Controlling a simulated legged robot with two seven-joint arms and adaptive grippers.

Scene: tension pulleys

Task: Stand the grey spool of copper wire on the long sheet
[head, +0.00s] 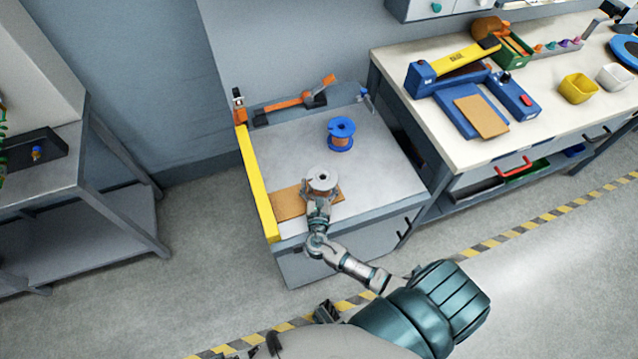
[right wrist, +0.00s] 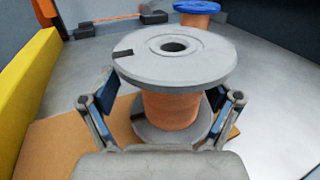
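The grey spool (head: 323,180) with copper-coloured wire stands upright on the near part of the grey bench top. In the right wrist view the grey spool (right wrist: 175,55) has its lower flange over the brown sheet (right wrist: 55,145), seemingly resting on it. The sheet (head: 288,204) lies flat near the front left corner. My right gripper (head: 321,196) is at the spool's near side. Its fingers (right wrist: 165,105) are open on either side of the wire core, with a visible gap on the left. The rear of the lower flange is hidden. My left gripper is not recognisable in view.
A blue spool (head: 341,134) stands farther back on the bench. A yellow rail (head: 257,183) runs along the left edge, and an orange-handled tool (head: 293,102) is at the back. A cluttered workbench (head: 450,135) stands to the right. The bench top right of the grey spool is clear.

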